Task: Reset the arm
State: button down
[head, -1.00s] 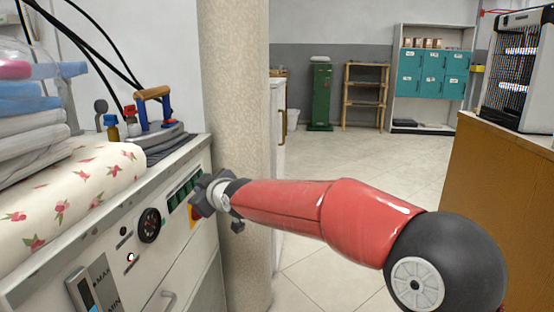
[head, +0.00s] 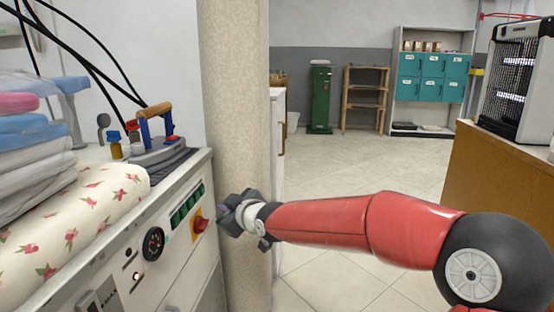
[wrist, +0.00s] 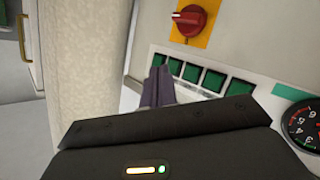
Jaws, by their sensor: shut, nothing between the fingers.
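My red arm reaches in from the right in the head view. My gripper (head: 232,212) is beside the right end of the control panel and in front of the beige pillar. In the wrist view its fingers (wrist: 157,86) are together and empty. Behind them are a row of green buttons (wrist: 190,72) and a red knob on a yellow plate (wrist: 192,20). In the head view the red knob (head: 200,224) is just left of the gripper and clear of it. I cannot tell whether the fingers touch the panel.
The ironing unit (head: 180,275) holds folded cloth (head: 75,215) and an iron (head: 158,140). The beige pillar (head: 235,100) stands close behind my gripper. A brown counter (head: 500,190) is at the right. The tiled floor between is open.

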jog(key=s+d+f+m+g+h, duration=0.35)
jog(key=s+d+m+h, duration=0.4)
jog(key=s+d, duration=0.95)
jog(key=s+d+f+m+g+h, duration=0.1)
jog(key=s+d+m, duration=0.1)
jog(key=s+d, duration=0.3)
jog(key=s+d+f+m+g, duration=0.1)
jog(key=s+d+m, duration=0.2)
jog(key=s, duration=1)
jog(key=d, duration=0.3)
jog(key=shift+f+m+h+p, duration=0.3)
jog(key=shift+m+h+p, duration=0.05)
jog(key=shift+p, duration=0.05)
jog(key=shift+w, duration=0.1)
